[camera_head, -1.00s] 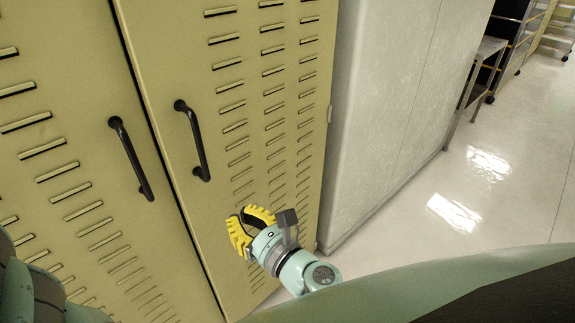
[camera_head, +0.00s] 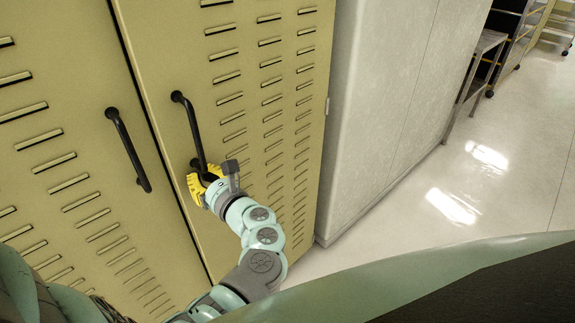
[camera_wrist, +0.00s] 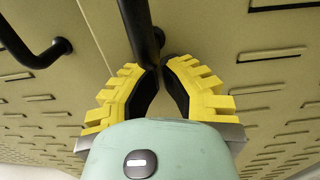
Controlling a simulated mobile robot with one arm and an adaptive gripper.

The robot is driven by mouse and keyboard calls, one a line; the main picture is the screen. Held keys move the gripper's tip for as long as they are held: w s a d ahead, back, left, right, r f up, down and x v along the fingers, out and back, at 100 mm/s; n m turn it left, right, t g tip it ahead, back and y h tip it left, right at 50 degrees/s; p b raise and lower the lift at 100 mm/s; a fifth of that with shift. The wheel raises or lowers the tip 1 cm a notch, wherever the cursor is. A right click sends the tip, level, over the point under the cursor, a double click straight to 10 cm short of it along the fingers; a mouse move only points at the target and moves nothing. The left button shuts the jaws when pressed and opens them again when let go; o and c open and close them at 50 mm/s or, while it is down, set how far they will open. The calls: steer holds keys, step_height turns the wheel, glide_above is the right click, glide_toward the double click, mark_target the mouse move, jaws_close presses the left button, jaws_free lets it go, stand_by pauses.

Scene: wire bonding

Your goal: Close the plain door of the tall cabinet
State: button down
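The tall cabinet is yellow, with two slotted doors, the left door (camera_head: 60,120) and the right door (camera_head: 270,130). I see no plain door on it; both carry rows of slots. The left door's black bar handle (camera_head: 127,150) is free. The right door's black bar handle (camera_head: 188,120) has its lower end at my gripper (camera_head: 198,185). In the wrist view my gripper's yellow fingers (camera_wrist: 160,72) converge with their tips close together at that handle's lower end (camera_wrist: 146,35). Whether they clasp the bar is not clear.
A pale grey cabinet (camera_head: 385,110) with smooth doors stands right beside the yellow one. Further right are a metal table (camera_head: 470,85) and wheeled shelving (camera_head: 510,40). The shiny floor (camera_head: 510,150) at the right is clear.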

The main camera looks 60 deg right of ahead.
steer(key=shift+w, duration=0.1)
steer(key=w, duration=0.1)
steer(key=w+h+p, duration=0.1)
steer(key=shift+w+d+f+m, duration=0.1)
steer(key=shift+w+f+m, duration=0.3)
stand_by(0.3)
steer(key=shift+r, duration=0.1)
